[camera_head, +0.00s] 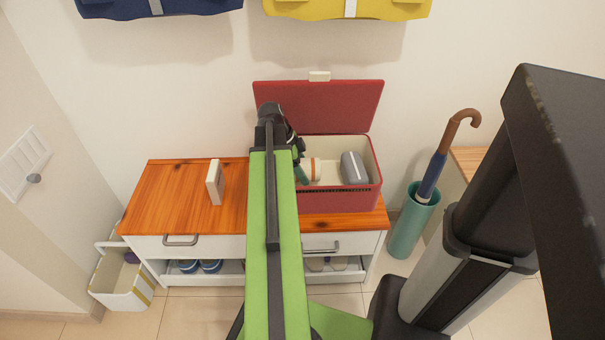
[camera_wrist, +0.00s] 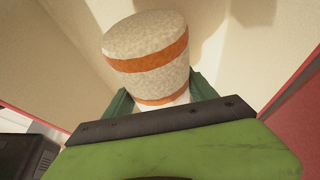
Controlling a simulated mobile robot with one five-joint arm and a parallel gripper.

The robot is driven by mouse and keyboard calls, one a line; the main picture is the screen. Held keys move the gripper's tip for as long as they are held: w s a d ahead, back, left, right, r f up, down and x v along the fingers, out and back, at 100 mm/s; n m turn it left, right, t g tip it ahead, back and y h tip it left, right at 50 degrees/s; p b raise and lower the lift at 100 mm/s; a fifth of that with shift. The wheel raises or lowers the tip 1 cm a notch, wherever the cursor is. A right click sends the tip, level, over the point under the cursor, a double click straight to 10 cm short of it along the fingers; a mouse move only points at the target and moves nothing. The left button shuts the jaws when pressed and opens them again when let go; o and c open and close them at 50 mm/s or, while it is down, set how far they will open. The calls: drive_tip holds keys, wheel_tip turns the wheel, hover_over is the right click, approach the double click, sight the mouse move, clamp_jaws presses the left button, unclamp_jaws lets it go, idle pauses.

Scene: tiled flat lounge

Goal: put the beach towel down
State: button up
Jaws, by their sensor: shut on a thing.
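The beach towel (camera_wrist: 147,50) is a white roll with orange stripes. It sits between the green fingers of my gripper (camera_wrist: 162,97), which is shut on it. In the head view, the towel (camera_head: 315,169) shows at the left part of the open red box (camera_head: 340,201), at or inside its opening, with my gripper (camera_head: 301,172) at its left. My arm hides the box's left end. Whether the towel touches the box floor cannot be told.
A grey roll (camera_head: 354,168) lies in the box's right part. The red lid (camera_head: 330,108) stands open behind. The box rests on a wooden-topped cabinet (camera_head: 165,195), with a small upright block (camera_head: 215,183) at left. An umbrella stand (camera_head: 409,229) is at right.

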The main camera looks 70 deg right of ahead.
drive_tip(key=shift+f+b, duration=0.5)
drive_tip(key=shift+b, duration=0.1)
drive_tip(key=o, duration=1.6)
drive_tip(key=shift+r, duration=0.1)
drive_tip(key=shift+r+p, duration=0.3)
drive_tip(key=shift+p, duration=0.1)
drive_tip(key=p+v, duration=0.5)
drive_tip(key=v, duration=0.1)
drive_tip(key=p+v, duration=0.5)
drive_tip(key=p, duration=0.1)
drive_tip(key=shift+r, duration=0.45)
drive_tip(key=shift+w+r+p, duration=0.15)
drive_tip(key=shift+r+p, duration=0.15)
drive_tip(key=shift+p, duration=0.05)
drive_tip(key=shift+f, duration=0.1)
